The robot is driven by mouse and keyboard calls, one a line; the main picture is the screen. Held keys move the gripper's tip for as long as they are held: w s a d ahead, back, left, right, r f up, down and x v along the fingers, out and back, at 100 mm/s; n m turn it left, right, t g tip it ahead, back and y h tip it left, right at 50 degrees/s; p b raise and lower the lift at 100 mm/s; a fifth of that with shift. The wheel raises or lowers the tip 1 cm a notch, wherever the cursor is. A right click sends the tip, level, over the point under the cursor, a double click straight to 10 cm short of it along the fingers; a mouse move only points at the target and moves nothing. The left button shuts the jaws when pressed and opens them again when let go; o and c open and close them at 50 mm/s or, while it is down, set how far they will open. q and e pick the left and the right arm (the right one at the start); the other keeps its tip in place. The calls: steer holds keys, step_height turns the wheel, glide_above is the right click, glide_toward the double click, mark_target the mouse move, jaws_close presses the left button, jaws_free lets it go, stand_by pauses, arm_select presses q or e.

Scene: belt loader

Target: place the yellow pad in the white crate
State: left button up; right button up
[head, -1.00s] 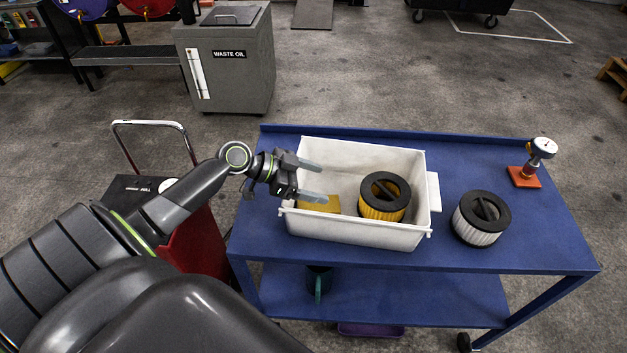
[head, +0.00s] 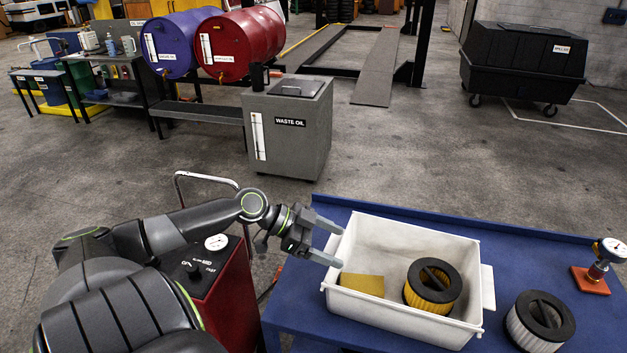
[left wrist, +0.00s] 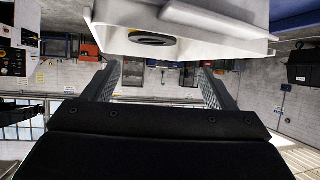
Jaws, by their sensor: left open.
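The yellow pad (head: 362,284) lies inside the white crate (head: 395,322), at its left end, next to a yellow-sided round filter with a black top (head: 433,286). My left gripper (head: 333,243) is open and empty, at the crate's left rim and above it, apart from the pad. In the left wrist view the open fingers (left wrist: 158,85) hold nothing between them, and the white crate (left wrist: 185,52) shows at the top. My right gripper is in no view.
The crate stands on a blue cart (head: 490,243). A white-sided filter (head: 540,320) and a gauge on an orange base (head: 591,282) stand to its right. A red cabinet (head: 222,295) is to the left, and a grey waste oil box (head: 289,128) stands behind.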

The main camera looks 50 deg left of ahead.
arm_select(q)
steer(key=p+v, duration=0.1)
steer(key=v, duration=0.3)
steer(key=shift+a, duration=0.1)
stand_by(0.6)
